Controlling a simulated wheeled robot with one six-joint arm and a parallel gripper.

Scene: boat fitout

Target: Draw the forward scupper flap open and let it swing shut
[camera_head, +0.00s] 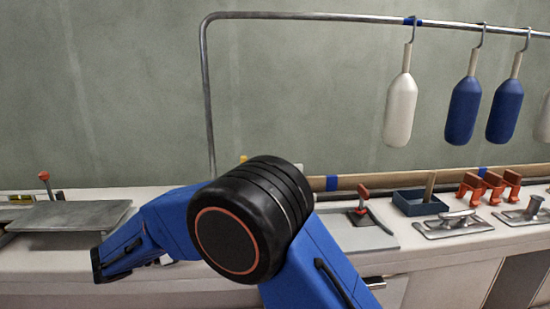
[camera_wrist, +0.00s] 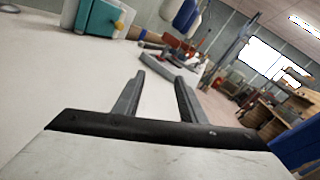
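I cannot pick out the forward scupper flap with certainty. A small metal handle (camera_head: 375,283) shows on the front face below the counter, partly hidden by my blue arm. My gripper (camera_wrist: 160,82) is open and empty in the wrist view, its two grey fingers apart over a pale surface. In the head view my arm reaches down to the left across the counter edge, and the fingers cannot be made out there.
A grey plate (camera_head: 70,216) lies on the counter at left, beside a red-knobbed lever (camera_head: 45,180). A red-handled fitting (camera_head: 362,205), a blue tray (camera_head: 420,204), red clips (camera_head: 490,187) and a metal cleat (camera_head: 455,223) stand at right. Fenders (camera_head: 463,110) hang above.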

